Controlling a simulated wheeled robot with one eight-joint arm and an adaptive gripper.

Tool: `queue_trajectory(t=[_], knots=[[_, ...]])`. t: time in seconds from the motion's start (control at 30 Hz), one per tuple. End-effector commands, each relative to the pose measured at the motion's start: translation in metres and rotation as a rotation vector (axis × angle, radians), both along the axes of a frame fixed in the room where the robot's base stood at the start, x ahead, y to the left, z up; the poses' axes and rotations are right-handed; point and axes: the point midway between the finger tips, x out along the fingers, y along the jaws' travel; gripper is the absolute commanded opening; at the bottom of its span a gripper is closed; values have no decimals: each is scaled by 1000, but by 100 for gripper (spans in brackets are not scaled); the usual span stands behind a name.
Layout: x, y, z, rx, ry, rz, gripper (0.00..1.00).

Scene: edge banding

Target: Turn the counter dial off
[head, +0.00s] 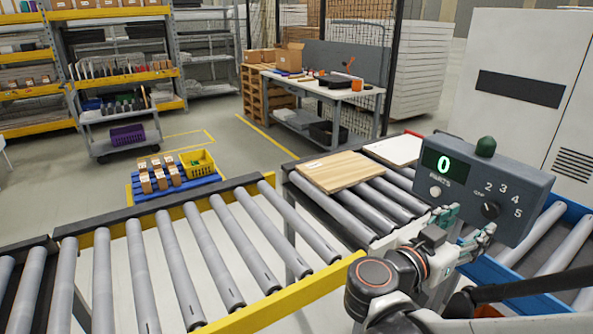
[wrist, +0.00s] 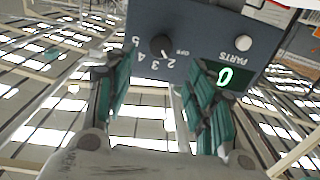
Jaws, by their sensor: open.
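The counter box (head: 485,187) is a grey panel with a green display reading 0, marked PARTS, and a pale round button. Its black dial (head: 490,210) has OFF and the numbers 2 to 5 around it. The dial also shows upside down in the wrist view (wrist: 160,44), where a pale mark on it seems to point toward 2; the exact setting is hard to tell. My gripper (head: 468,222) is open, its green-padded fingers in front of the panel. In the wrist view the fingers (wrist: 160,72) stand wide apart, with the dial between and beyond their tips, apparently untouched.
A green dome (head: 486,147) sits on top of the box. A wooden board (head: 341,172) and a white panel (head: 395,150) lie on the roller conveyor left of it. A blue-framed conveyor (head: 540,262) runs below the box. A white machine (head: 520,85) stands behind.

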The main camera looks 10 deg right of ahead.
Motion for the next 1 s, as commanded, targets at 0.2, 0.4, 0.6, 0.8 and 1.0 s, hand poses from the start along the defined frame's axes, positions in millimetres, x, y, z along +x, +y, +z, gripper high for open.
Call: queue_trajectory(t=[0.2,0.4,0.6,0.8,1.0], knots=[[13,-30,0,0,0,-7,50],[23,-55,0,1,1,-6,50],[31,-71,0,1,1,-3,50],[33,-76,0,1,1,-2,50],[33,-76,0,1,1,-2,50]])
